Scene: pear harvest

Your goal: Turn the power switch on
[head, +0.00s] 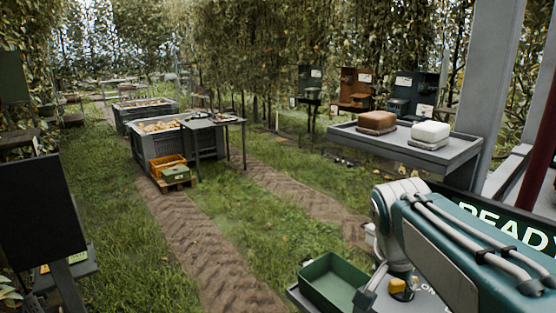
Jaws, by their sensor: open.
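I cannot make out a power switch for certain. A small yellow part (401,287) shows at the bottom right, beside my teal and white arm; I cannot tell what it is. A dark screen or sign (500,222) with the letters "READ" stands behind my arm, partly hidden by it. My arm fills the lower right corner, and my gripper is outside the picture.
A green open bin (334,283) is at the bottom. A grey shelf (385,141) holds a brown and a white block. Several label-bearing boxes (354,85) stand behind.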

